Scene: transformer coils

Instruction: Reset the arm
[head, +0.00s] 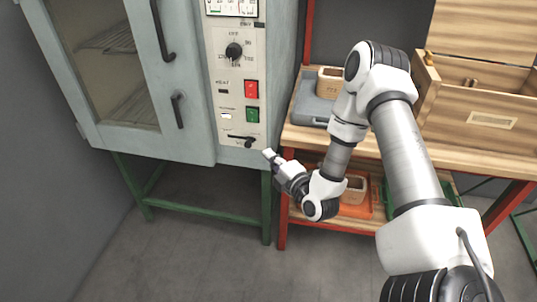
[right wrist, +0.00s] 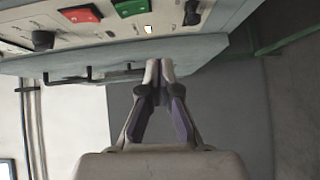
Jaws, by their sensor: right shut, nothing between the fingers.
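My right arm reaches in from the right in the head view. My right gripper (head: 270,156) is shut and empty, just below the lever at the bottom of the oven's control panel. In the right wrist view the gripper (right wrist: 158,70) has its fingertips together, close to the edge of the cabinet. I cannot tell whether the tips touch it. My left gripper is not in view.
The grey oven (head: 175,145) has a glass door and stands on green legs. Its panel carries a red switch (head: 251,89) and a green switch (head: 252,114).

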